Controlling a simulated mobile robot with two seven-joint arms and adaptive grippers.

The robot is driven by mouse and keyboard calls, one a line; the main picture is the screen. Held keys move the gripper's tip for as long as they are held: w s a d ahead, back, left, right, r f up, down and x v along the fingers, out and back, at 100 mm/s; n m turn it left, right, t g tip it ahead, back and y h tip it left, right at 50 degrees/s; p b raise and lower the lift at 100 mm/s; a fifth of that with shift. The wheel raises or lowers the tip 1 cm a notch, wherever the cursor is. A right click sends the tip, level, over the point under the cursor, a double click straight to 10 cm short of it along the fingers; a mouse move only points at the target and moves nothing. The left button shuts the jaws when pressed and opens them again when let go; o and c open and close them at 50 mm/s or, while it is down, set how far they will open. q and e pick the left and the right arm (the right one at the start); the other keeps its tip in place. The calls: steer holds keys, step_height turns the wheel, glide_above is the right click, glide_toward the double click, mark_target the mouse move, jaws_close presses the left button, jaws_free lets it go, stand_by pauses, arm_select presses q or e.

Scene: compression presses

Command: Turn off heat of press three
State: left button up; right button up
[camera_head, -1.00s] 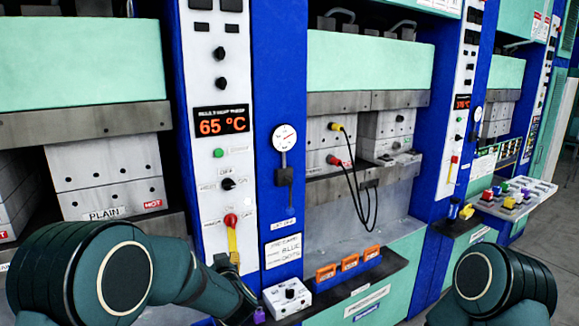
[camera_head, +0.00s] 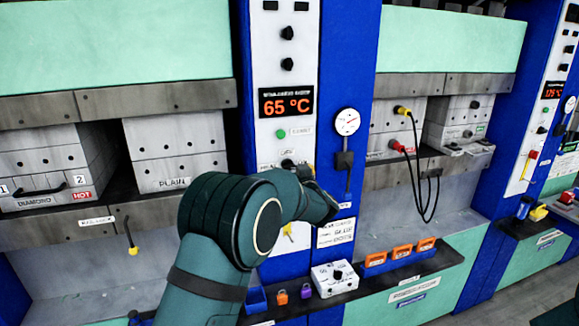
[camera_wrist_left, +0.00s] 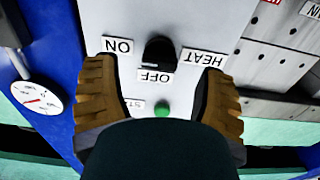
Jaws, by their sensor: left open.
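A white control panel (camera_head: 283,100) on a blue column has a display (camera_head: 286,102) reading 65 °C and a green button (camera_head: 281,134). Below the button is a black selector knob (camera_head: 288,164), partly hidden by my left arm. In the left wrist view, the knob (camera_wrist_left: 159,52) is seen upside down among ON, OFF and HEAT labels; its exact setting is unclear. My left gripper (camera_wrist_left: 155,80) is open, its two brown fingers on either side of the knob and apart from it. In the head view, my left forearm mostly hides the gripper. No press number is readable.
A round gauge (camera_head: 347,122) hangs right of the panel. A yellow-handled switch (camera_head: 288,232) is lower on the panel. Cables (camera_head: 425,190) hang from the right press.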

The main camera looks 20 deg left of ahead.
mark_target(290, 168)
arm_select(q)
steer(key=shift+x, duration=1.75)
arm_select(e)
steer(key=shift+r, duration=0.25)
arm_select(q)
steer(key=c, duration=1.2)
